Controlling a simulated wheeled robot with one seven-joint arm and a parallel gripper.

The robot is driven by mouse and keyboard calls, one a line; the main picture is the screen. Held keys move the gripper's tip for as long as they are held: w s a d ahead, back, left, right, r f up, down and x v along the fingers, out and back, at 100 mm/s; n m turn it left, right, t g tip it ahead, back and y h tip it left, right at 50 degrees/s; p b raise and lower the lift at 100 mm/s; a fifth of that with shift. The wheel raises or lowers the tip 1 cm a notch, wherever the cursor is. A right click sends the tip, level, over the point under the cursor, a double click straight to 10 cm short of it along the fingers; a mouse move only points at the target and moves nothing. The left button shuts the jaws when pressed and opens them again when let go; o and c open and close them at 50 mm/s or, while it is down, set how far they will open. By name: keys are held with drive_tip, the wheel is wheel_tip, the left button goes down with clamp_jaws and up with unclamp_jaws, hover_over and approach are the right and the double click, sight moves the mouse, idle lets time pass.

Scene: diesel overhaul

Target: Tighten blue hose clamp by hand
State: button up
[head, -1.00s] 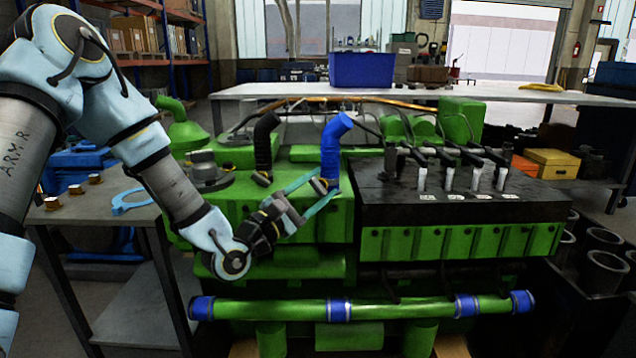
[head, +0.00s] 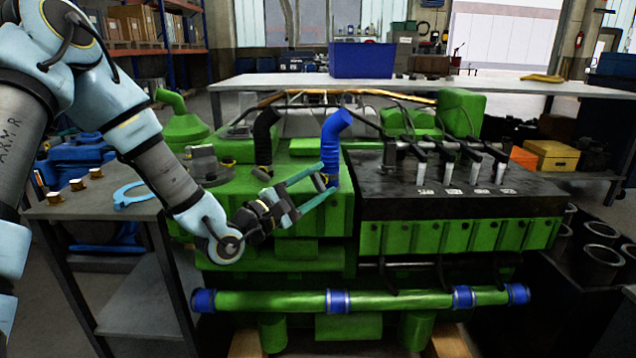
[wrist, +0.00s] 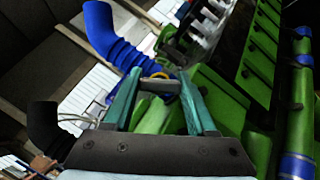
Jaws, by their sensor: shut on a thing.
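The blue ribbed hose (head: 333,148) stands on the green engine and bends at its top. It also shows in the wrist view (wrist: 108,38). The clamp (wrist: 158,76) is at the hose's lower end, a small grey and yellowish part between my fingertips. My gripper (head: 329,178) reaches in from the left with its teal fingers at the hose base. In the wrist view the two fingers (wrist: 158,84) are shut on the clamp's small protruding part. The fingers partly hide the clamp, so its tightness cannot be told.
A black hose (head: 265,138) stands left of the blue one. The black engine cover (head: 450,195) with injectors is to the right. A green pipe with blue bands (head: 400,300) runs across the front.

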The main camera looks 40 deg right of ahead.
drive_tip(key=o, duration=1.4)
drive_tip(key=shift+a, duration=0.1)
drive_tip(key=a, duration=0.3)
drive_tip(key=a+f, duration=0.1)
drive_tip(key=a, duration=0.3)
drive_tip(key=a+f, duration=0.1)
drive_tip(key=a, duration=0.2)
drive_tip(key=shift+s+a+f, duration=0.1)
drive_tip(key=shift+s+a, duration=0.05)
drive_tip(key=shift+a, duration=0.1)
